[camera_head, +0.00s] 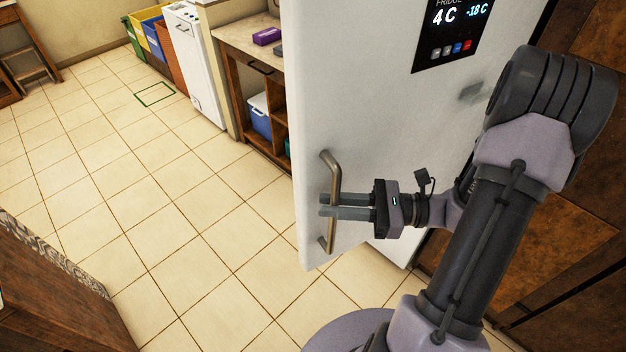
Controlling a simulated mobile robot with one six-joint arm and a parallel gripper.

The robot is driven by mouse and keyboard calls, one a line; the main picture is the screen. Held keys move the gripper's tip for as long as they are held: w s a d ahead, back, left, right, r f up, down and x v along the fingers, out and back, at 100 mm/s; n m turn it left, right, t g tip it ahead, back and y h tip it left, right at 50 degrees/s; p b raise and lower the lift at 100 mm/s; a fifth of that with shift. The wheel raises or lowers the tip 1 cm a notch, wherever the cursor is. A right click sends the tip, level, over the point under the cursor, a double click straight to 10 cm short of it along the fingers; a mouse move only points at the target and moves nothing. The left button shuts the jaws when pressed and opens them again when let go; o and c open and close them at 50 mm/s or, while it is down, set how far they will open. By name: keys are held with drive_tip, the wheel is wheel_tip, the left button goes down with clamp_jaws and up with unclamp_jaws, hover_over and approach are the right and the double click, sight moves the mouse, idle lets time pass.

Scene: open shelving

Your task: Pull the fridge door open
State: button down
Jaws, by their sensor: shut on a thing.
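The white fridge door (400,120) stands upright at the middle right, with a dark display panel reading 4 C and -18 C near its top. A curved metal bar handle (334,174) is near the door's left edge. My gripper (328,205) reaches in from the right and is shut on the lower part of the handle, its two grey fingers level. The fingers hide a short piece of the bar. A white lower part (396,251) shows below the door's bottom edge. I cannot tell for sure how far the door is swung.
Tiled floor (190,220) is clear to the left of the door. A wooden counter (236,42) with open shelves and a white appliance (193,70) stand behind. A brown wooden unit (55,290) is at the lower left. Dark brown panels (545,215) are at the right.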

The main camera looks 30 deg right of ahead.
drive_tip(key=s+d+n+g+y+p, duration=0.1)
drive_tip(key=s+d+g+p, duration=0.1)
drive_tip(key=s, duration=0.8)
drive_tip(key=s+d+n+g+p, duration=0.2)
drive_tip(key=s+d+p, duration=0.3)
drive_tip(key=s, duration=0.5)
drive_tip(key=shift+d+g+y+p, duration=0.3)
drive_tip(key=shift+d+y, duration=0.1)
drive_tip(key=shift+d, duration=0.25)
drive_tip(key=c, duration=1.6)
unclamp_jaws()
drive_tip(key=shift+c, duration=0.2)
